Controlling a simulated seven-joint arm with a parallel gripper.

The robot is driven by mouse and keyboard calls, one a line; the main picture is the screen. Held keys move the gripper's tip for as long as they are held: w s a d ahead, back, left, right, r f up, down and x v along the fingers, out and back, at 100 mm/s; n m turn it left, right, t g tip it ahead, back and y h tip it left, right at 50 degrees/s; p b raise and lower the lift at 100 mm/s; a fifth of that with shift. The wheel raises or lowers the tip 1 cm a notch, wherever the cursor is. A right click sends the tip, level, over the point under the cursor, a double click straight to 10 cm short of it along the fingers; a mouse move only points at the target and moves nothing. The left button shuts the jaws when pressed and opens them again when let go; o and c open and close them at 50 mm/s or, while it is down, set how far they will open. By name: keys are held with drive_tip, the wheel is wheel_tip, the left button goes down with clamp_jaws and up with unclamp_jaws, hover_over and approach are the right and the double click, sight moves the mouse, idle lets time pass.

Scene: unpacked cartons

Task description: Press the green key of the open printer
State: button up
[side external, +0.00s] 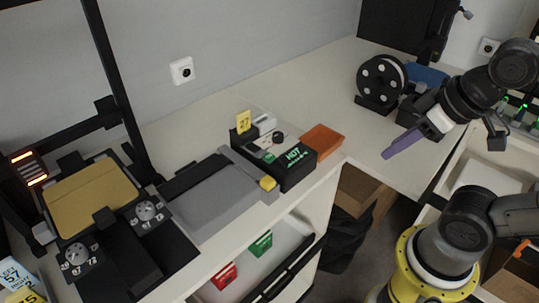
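An open-frame printer with a black gantry (118,85) stands at the left, with a gold bed (92,197) and two grey dials (146,211) in front. A panel with glowing orange bars (28,167) is on its left side. I cannot make out a green key on it. A black box (299,172) in the middle carries a green "HOT" label (293,155) and a small green spot. My gripper (387,155), with purple fingers, hangs in the air at the right, clear of the printer and the box. Its fingers overlap, so their opening is hidden.
A grey flat unit (215,198) lies between printer and box. An orange block (322,141) and a filament spool (382,83) stand on the white table (270,85). Below is an open drawer with red (223,275) and green (260,244) cards. The table's middle back is clear.

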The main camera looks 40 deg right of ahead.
clamp_jaws()
idle(1.4)
